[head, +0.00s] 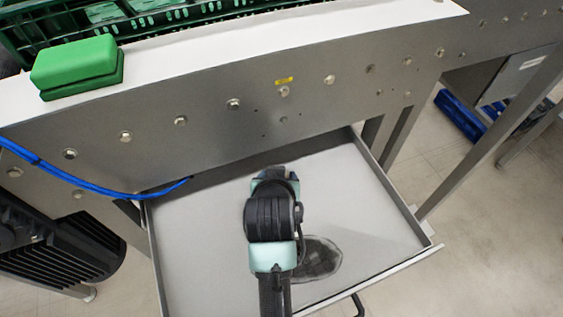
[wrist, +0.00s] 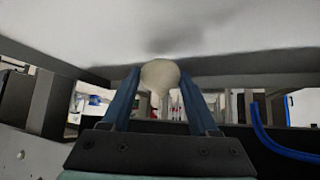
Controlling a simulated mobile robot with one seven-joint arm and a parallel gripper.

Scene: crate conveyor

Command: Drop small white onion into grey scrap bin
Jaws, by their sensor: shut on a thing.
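The small white onion (wrist: 160,75) is held between the two blue fingers of my gripper (wrist: 162,80) in the wrist view. Its rounded end faces up in that picture and its narrow end points down between the fingers. In the head view my own wrist hides the onion and the fingertips. My arm reaches over a shallow grey tray (head: 360,190) below the conveyor frame. I see no other grey container and cannot tell whether this tray is the scrap bin. A pale surface with a soft shadow lies close beyond the onion in the wrist view.
The steel conveyor side (head: 330,100) runs behind the tray. A green block (head: 77,64) sits on its white top edge, near a green crate (head: 160,17). A blue cable (head: 110,190) hangs at the left, above a black motor (head: 70,245).

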